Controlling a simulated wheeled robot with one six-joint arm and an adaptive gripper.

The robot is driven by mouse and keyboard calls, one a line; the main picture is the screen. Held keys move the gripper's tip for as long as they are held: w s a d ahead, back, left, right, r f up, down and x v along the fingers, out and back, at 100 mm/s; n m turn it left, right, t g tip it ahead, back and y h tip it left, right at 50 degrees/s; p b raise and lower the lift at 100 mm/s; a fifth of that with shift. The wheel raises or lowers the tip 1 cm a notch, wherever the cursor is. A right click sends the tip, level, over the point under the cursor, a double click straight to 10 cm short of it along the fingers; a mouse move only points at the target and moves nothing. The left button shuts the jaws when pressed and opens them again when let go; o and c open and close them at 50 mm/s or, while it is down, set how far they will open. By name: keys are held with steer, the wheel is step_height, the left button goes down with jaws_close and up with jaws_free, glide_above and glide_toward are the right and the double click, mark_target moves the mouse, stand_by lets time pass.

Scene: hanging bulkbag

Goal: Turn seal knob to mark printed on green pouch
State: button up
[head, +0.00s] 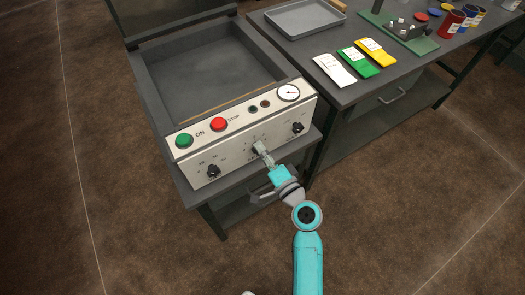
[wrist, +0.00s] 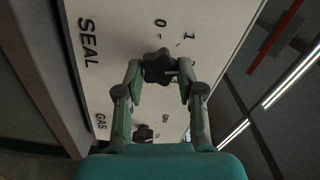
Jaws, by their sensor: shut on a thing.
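The seal knob (wrist: 158,64) is a black lobed knob on the white front panel, beside the printed word SEAL. My gripper (wrist: 160,75) has one finger on each side of it and is shut on it. Marks 0 and 1 show near the knob; its exact setting is unclear. In the head view my gripper (head: 262,153) is at the middle knob and partly hides it. The green pouch (head: 358,62) lies flat on the right table, between a white and a yellow pouch. Its white label is too small to read.
The machine panel (head: 240,130) also has a green ON button (head: 184,140), a red STOP button (head: 218,124), a gauge (head: 289,92) and knobs at left (head: 213,171) and right (head: 298,127). A grey tray (head: 305,18) and several cans stand on the right table.

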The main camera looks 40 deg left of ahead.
steer(key=m, duration=1.2)
steer(key=shift+f+m, duration=0.25)
steer(key=shift+m, duration=0.05)
stand_by(0.4)
steer(key=o, duration=1.1)
steer(key=shift+o, duration=0.2)
steer(key=v, duration=1.2)
